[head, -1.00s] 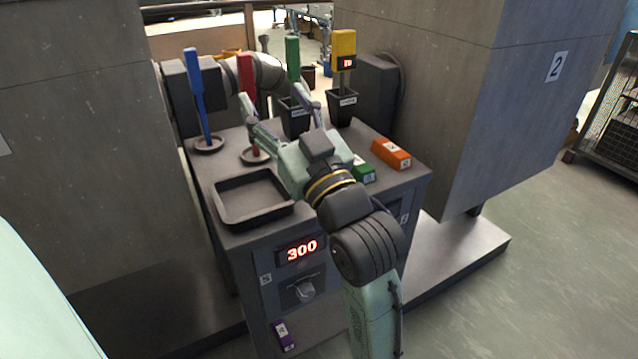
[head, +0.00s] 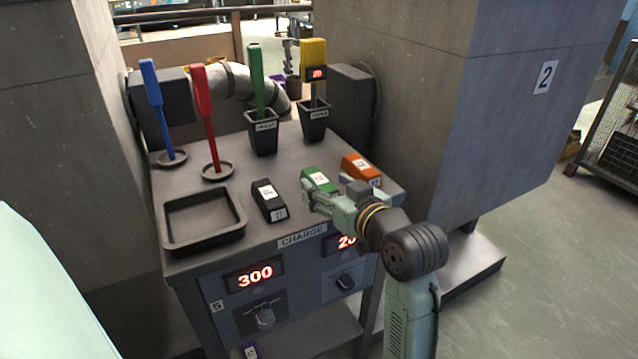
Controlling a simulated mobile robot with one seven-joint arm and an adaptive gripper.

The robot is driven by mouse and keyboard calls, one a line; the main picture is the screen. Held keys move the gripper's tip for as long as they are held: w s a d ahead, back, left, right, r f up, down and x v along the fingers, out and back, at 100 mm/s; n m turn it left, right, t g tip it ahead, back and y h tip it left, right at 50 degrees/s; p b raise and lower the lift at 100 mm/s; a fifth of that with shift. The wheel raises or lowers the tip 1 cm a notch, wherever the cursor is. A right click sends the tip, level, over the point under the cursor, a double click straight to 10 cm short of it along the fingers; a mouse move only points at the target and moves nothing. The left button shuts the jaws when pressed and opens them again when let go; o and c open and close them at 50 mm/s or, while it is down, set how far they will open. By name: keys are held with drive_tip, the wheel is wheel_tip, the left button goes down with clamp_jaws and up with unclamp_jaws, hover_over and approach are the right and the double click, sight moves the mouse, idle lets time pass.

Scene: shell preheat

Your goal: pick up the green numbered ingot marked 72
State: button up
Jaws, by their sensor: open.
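The green ingot (head: 319,178) lies on the grey bench top between a black ingot and an orange ingot. White labels show on it, but the number is too small to read. My gripper (head: 309,196) is open, low over the bench at the near side of the green ingot. Its fingers overlap the ingot's near end in the view, hiding part of it. I cannot tell whether they touch it. Nothing is seen between the fingers.
The black ingot (head: 268,200) lies to the left and the orange ingot (head: 362,167) close on the right. An empty dark tray (head: 203,244) is at left. Blue (head: 153,90) and red (head: 204,100) tools stand in dishes; two dark pots (head: 263,138) stand behind.

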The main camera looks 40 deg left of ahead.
sight(319, 178)
drive_tip(key=x, duration=0.3)
drive_tip(key=shift+w+a, duration=0.15)
drive_tip(key=shift+w, duration=0.05)
clamp_jaws()
idle(0.6)
